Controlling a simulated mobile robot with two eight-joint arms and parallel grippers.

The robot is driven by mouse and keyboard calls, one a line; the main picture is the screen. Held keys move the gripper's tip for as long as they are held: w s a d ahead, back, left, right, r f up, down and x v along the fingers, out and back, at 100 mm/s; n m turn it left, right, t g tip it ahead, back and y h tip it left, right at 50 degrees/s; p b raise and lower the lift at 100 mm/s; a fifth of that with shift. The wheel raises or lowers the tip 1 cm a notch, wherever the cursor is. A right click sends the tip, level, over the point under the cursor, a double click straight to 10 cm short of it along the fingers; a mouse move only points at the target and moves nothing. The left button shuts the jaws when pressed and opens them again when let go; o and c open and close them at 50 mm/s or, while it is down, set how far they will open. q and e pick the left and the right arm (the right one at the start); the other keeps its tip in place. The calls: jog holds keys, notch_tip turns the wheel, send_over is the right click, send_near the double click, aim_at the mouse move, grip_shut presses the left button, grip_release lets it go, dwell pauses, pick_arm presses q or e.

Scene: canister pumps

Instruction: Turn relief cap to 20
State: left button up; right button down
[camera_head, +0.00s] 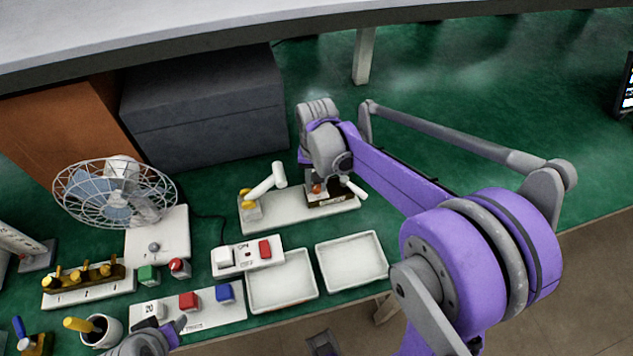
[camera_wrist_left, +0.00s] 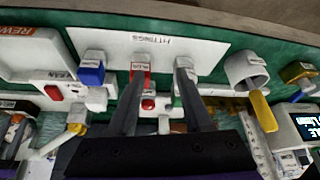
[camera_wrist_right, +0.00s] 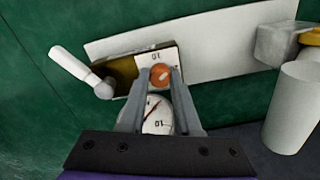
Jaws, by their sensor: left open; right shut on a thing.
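The orange relief cap (camera_wrist_right: 160,75) sits on a dark block with a white plate (camera_wrist_right: 150,57) whose number looks like an upside-down 10. A small pale mark shows on the cap. My right gripper (camera_wrist_right: 158,78) is shut on the cap, one finger on each side. A round white dial gauge (camera_wrist_right: 158,116) lies between the fingers, partly hidden. In the head view the cap (camera_head: 318,188) shows small below my right gripper (camera_head: 322,182). My left gripper (camera_wrist_left: 160,95) is open and empty above the fittings tray (camera_wrist_left: 210,48).
A white-handled lever (camera_wrist_right: 72,68) stands beside the block. Two empty white trays (camera_head: 350,262), a switch box (camera_head: 248,256) and a fan (camera_head: 115,190) are nearby. Green bench is clear behind the pump.

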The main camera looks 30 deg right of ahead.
aim_at(316, 186)
pick_arm(q)
jog(key=shift+f, duration=0.3)
pick_arm(e)
jog(key=m, duration=0.7)
dwell(0.4)
jog(key=c, duration=0.6)
grip_release()
jog(key=shift+r, duration=0.1)
pick_arm(q)
jog(key=shift+r, duration=0.55)
pick_arm(e)
notch_tip(316, 186, up, 11)
jog(key=shift+f, duration=0.2)
